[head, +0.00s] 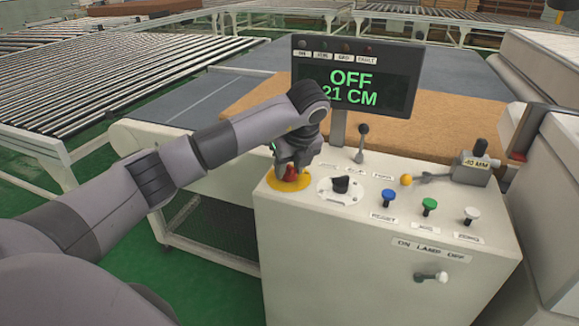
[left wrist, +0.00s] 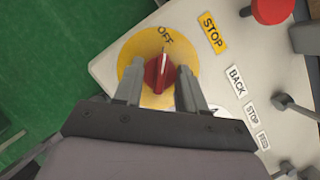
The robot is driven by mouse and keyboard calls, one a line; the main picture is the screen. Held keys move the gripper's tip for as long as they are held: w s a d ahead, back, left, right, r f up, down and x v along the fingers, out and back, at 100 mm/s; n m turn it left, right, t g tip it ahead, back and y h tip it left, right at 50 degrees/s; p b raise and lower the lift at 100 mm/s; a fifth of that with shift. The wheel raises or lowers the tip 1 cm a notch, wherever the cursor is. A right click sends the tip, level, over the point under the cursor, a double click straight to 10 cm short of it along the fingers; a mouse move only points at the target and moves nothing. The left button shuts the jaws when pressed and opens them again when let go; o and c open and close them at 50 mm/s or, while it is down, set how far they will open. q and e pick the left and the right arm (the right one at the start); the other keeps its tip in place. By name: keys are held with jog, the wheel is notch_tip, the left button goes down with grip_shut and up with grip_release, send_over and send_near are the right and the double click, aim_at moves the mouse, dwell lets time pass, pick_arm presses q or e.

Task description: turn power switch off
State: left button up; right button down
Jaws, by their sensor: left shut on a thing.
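The power switch is a red knob (left wrist: 161,73) on a round yellow plate (left wrist: 134,67) at the console's left corner. Its white mark points to the word OFF. My left gripper (left wrist: 160,90) is shut on the red knob, one finger on each side. In the head view my left gripper (head: 292,165) reaches down over the yellow plate (head: 290,184), and only a little of the red knob (head: 290,174) shows. The display (head: 353,77) reads OFF and 21 CM in green. My right gripper is not in view.
The console (head: 380,255) carries a black selector (head: 341,184), a black-knobbed lever (head: 362,140), and blue (head: 388,196), green (head: 429,205) and white (head: 470,214) buttons. A red stop button (left wrist: 272,9) shows in the wrist view. Roller conveyors (head: 100,85) stand behind, left.

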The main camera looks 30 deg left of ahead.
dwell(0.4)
pick_arm(q)
jog(key=o, duration=1)
jog(key=shift+v, duration=3.65)
jog(key=shift+f, duration=0.1)
